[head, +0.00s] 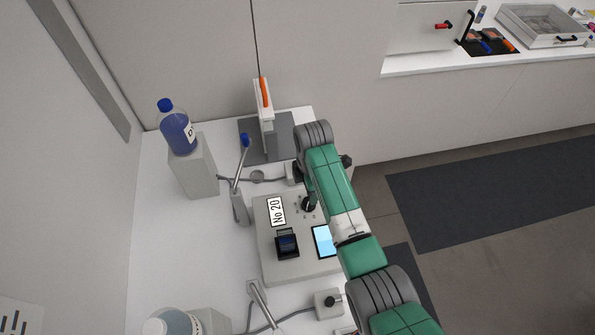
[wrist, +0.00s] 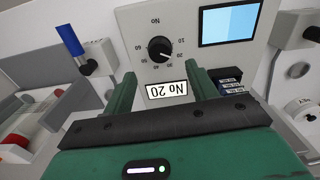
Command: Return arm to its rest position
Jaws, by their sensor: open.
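My arm (head: 331,180), green with grey joints, reaches from the lower right of the head view over the right side of the white bench. My gripper (wrist: 163,76) shows in the wrist view with its two green fingers apart and nothing between them. Beyond the fingers is a grey device (head: 275,262) with a "No 20" label (wrist: 167,90), a black dial (wrist: 160,49) and a blue screen (wrist: 230,25). In the head view the arm covers part of the device, and I cannot make out the fingers there.
A blue-capped bottle (head: 177,132) stands on a grey block (head: 193,172) at the left. A blue-tipped lever (head: 240,165) and an orange-handled stand (head: 266,108) rise behind the device. Another bottle (head: 172,323) is at the front. Open floor (head: 480,270) lies to the right.

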